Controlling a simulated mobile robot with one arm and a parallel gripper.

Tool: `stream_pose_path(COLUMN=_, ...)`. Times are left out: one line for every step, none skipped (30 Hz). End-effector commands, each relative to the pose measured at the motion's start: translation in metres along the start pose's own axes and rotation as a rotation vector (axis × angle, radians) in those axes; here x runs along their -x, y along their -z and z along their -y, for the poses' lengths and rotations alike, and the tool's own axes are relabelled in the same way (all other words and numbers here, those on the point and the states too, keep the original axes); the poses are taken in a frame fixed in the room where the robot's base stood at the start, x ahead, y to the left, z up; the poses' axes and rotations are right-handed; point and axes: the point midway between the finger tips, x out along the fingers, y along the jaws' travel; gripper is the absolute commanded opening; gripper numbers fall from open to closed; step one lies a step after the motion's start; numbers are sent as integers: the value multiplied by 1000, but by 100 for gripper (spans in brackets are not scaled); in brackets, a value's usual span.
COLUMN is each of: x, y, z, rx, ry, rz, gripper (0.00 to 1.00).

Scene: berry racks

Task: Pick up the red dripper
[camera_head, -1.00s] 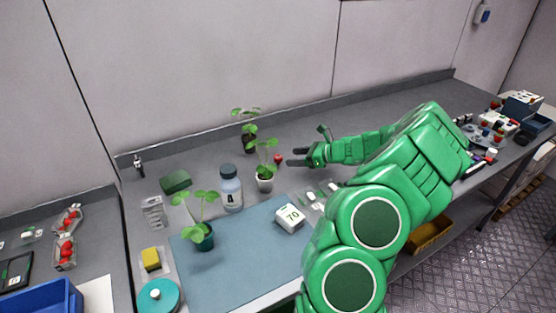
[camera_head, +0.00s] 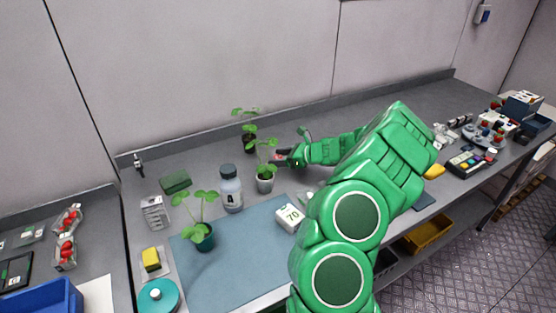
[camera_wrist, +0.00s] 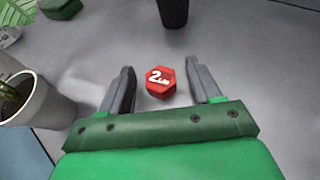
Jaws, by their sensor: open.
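The red dripper (camera_wrist: 160,82) is a small red piece with a white "2" marking on top. In the wrist view it lies on the grey bench between the tips of my gripper (camera_wrist: 162,88). The two grey fingers are apart, one on each side of it, and I see a gap on both sides.
A white pot with a plant (camera_wrist: 42,100) stands close left of my gripper, and a dark pot (camera_wrist: 174,12) stands just beyond the dripper. A bottle marked A (camera_head: 230,190) and a white "70" box (camera_head: 289,218) are nearer the front. The bench right of the dripper is clear.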

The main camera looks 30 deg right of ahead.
Motion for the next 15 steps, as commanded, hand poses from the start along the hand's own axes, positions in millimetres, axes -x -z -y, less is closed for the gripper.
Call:
stream_pose_path(x=0, y=0, z=0, rx=0, ry=0, rz=0, gripper=61)
stream_pose_path(x=0, y=0, z=0, rx=0, ry=0, rz=0, gripper=57)
stream_pose_path(x=0, y=0, z=0, rx=0, ry=0, rz=0, gripper=51)
stream_pose_path(x=0, y=0, z=0, rx=0, ry=0, rz=0, gripper=46)
stream_pose_path(x=0, y=0, z=0, rx=0, ry=0, rz=0, gripper=42)
stream_pose_path(x=0, y=0, z=0, rx=0, ry=0, rz=0, gripper=35)
stream_pose_path(x=0, y=0, z=0, rx=0, ry=1, rz=0, gripper=31)
stream_pose_path(x=0, y=0, z=0, rx=0, ry=1, rz=0, gripper=26)
stream_pose_path(x=0, y=0, z=0, rx=0, ry=1, rz=0, gripper=20)
stream_pose_path(x=0, y=0, z=0, rx=0, ry=1, rz=0, gripper=16)
stream_pose_path(x=0, y=0, z=0, rx=0, ry=1, rz=-1, gripper=11)
stream_pose_path(x=0, y=0, z=0, rx=0, ry=1, rz=-1, gripper=8)
stream_pose_path(x=0, y=0, z=0, rx=1, ry=1, rz=0, gripper=8)
stream_pose_path(x=0, y=0, z=0, rx=1, ry=1, rz=0, gripper=7)
stream_pose_path(x=0, y=0, z=0, rx=1, ry=1, rz=0, gripper=7)
